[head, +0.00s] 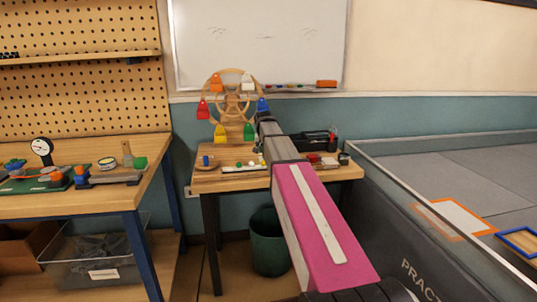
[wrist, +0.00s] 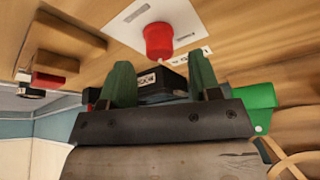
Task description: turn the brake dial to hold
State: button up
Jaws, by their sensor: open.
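In the wrist view, a red round knob (wrist: 158,42), which looks like the brake dial, stands on a white plate (wrist: 125,22) on the wooden surface. The print on the plate is too small to read. My gripper (wrist: 160,60) has its two green fingers apart, with nothing held between them. In that picture the knob lies just beyond the fingertips, between their lines; I cannot tell the exact distance. A black box with a white label (wrist: 158,84) shows behind the fingers. In the head view my own arm covers the knob's likely place.
A wooden wheel (head: 232,101) with coloured cabins stands at the back of the small table (head: 220,181). A dark box (head: 315,142) stands at its right. A workbench (head: 120,203) is at left, a walled grey field (head: 430,170) at right, and a green bin (head: 268,245) below.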

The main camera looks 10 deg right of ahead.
jog(key=v, duration=0.8)
